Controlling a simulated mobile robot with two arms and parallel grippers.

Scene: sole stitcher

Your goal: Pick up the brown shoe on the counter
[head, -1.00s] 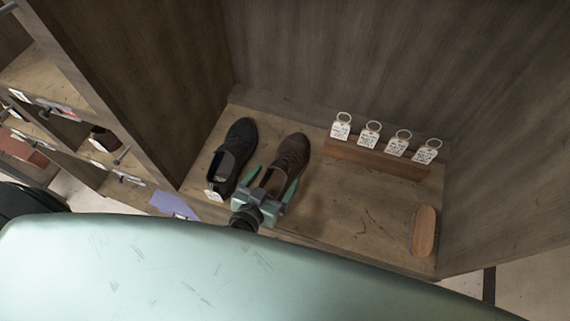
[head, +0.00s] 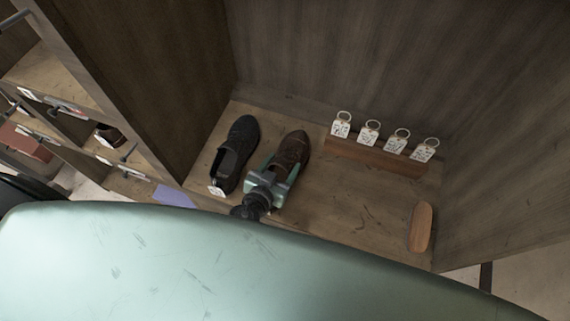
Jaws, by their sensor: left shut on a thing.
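The brown shoe (head: 291,149) rests on the wooden counter (head: 335,205), its toe toward the back wall. My left gripper (head: 272,170) is over the heel end of the shoe and shut on it. The gripper body hides most of the heel and opening. I cannot tell any gap between the shoe and the counter. My right gripper is not in view.
A black shoe (head: 236,152) with a white tag stands close to the left of the brown one. A wooden rack (head: 375,158) with several tagged key rings stands at the back right. A wooden brush (head: 420,227) lies at right. Wooden walls enclose the counter.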

